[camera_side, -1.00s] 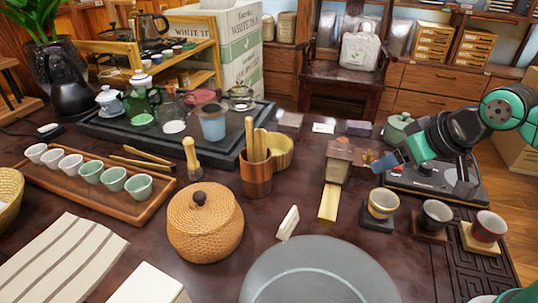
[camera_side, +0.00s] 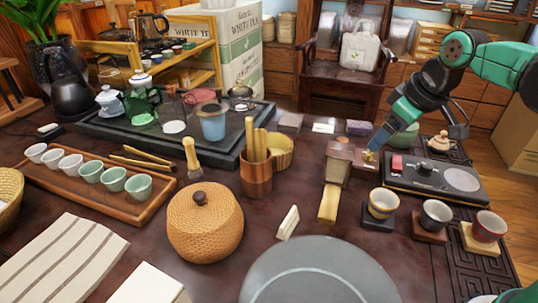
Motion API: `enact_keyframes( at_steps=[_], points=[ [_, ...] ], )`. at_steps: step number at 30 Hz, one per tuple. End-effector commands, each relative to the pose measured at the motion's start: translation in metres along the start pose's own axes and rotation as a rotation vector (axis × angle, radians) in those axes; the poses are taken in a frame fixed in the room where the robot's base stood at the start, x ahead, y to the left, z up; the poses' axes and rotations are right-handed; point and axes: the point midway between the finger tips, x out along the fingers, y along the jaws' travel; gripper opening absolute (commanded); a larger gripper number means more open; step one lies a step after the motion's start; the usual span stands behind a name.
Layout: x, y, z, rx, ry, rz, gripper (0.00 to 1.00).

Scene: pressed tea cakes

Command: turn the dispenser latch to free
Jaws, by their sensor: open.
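The dispenser (camera_side: 338,165) is a small brown wooden box with a pale wooden chute (camera_side: 328,205) at its front. A brown block with a small brass-coloured piece, which looks like the latch (camera_side: 369,156), sits on its right side. My gripper (camera_side: 417,138) is open and comes down from the upper right. Its blue-tipped finger is just above the brass piece and partly overlaps it in this view; I cannot tell whether they touch. The latch's exact position is too small to read.
A black appliance (camera_side: 428,183) with a round grey plate stands right of the dispenser. Three small cups on stands, the nearest yellow-banded (camera_side: 383,203), are in front of it. A lidded wicker basket (camera_side: 204,222) and a wooden tool holder (camera_side: 256,180) stand left.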

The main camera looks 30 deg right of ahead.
Motion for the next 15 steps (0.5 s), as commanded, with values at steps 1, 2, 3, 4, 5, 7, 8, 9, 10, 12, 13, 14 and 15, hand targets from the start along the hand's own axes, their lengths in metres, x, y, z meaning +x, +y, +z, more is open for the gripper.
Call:
enact_keyframes(
  at_steps=[1, 2, 3, 4, 5, 7, 8, 9, 10, 12, 13, 14, 15],
  points=[
    [0.005, 0.011, -0.009, -0.047, -0.042, -0.007, 0.71],
    [0.009, 0.016, -0.013, -0.08, -0.067, -0.015, 0.71],
    [0.014, 0.023, -0.018, -0.124, -0.1, -0.027, 0.71],
    [0.018, 0.028, -0.022, -0.156, -0.124, -0.037, 0.71],
    [0.023, 0.034, -0.025, -0.19, -0.147, -0.049, 0.71],
    [0.036, 0.046, -0.031, -0.264, -0.199, -0.08, 0.71],
    [0.042, 0.051, -0.033, -0.294, -0.22, -0.095, 0.71],
    [0.05, 0.058, -0.035, -0.332, -0.245, -0.116, 0.71],
    [0.055, 0.062, -0.035, -0.359, -0.262, -0.132, 0.71],
    [0.068, 0.072, -0.036, -0.415, -0.295, -0.166, 0.71],
    [0.072, 0.075, -0.036, -0.436, -0.306, -0.18, 0.71],
    [0.076, 0.077, -0.036, -0.454, -0.316, -0.193, 0.71],
    [0.081, 0.081, -0.035, -0.474, -0.327, -0.207, 0.71]
  ],
)
